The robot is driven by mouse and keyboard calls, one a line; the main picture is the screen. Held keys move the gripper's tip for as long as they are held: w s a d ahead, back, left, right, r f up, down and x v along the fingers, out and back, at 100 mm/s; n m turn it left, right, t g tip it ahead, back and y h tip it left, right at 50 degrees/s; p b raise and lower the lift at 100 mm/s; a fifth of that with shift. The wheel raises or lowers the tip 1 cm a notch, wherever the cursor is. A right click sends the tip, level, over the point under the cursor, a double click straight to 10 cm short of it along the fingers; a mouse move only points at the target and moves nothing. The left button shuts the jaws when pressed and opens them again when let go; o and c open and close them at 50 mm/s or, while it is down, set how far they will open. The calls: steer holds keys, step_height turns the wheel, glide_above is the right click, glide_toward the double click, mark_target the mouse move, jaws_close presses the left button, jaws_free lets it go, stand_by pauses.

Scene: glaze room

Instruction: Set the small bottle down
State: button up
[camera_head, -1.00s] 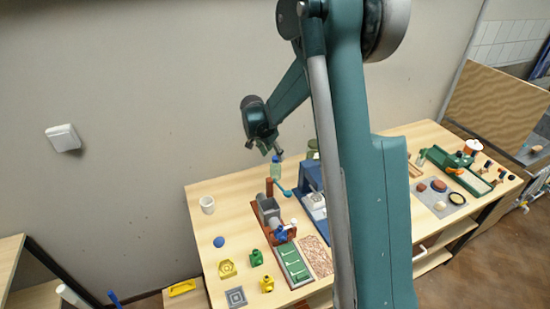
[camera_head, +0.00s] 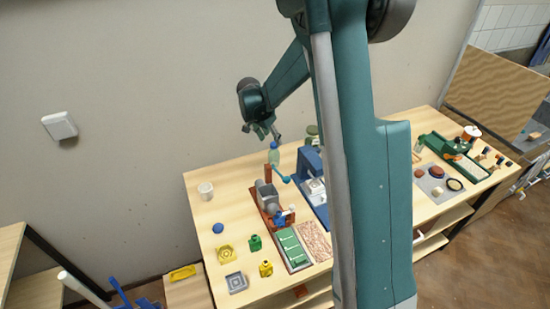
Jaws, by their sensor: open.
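The small bottle (camera_head: 274,154), pale green with a blue cap, stands upright at the back of the wooden table (camera_head: 226,182), behind the grey and red apparatus. My gripper (camera_head: 263,135) is above it, slightly to its left in the picture, pointing down with its fingers apart. The fingertips are close to the bottle's cap, and I cannot tell whether they touch it. Nothing shows between the fingers.
A white cup (camera_head: 206,190) and a blue ball (camera_head: 218,228) are at the left. A blue machine (camera_head: 308,168) stands right of the bottle, and a greenish jar (camera_head: 312,131) is behind it. My arm hides the table's middle.

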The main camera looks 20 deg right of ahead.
steer(key=s+a+r+n+t+y, duration=0.1)
steer(key=s+a+r+n, duration=0.25)
steer(key=s+r, duration=0.6)
steer(key=s+a+r+n+t+y, duration=0.1)
steer(key=s+a+r+n+t, duration=0.2)
steer(key=s+r, duration=0.6)
steer(key=s+a+n+y, duration=0.1)
steer(key=s+a+n, duration=0.2)
steer(key=s, duration=0.9)
steer(key=s+a+n+t, duration=0.1)
steer(key=s+a+n, duration=0.2)
steer(key=s, duration=0.9)
steer(key=shift+s+a+y, duration=0.25)
steer(key=shift+a+y, duration=0.15)
steer(key=shift+a, duration=0.85)
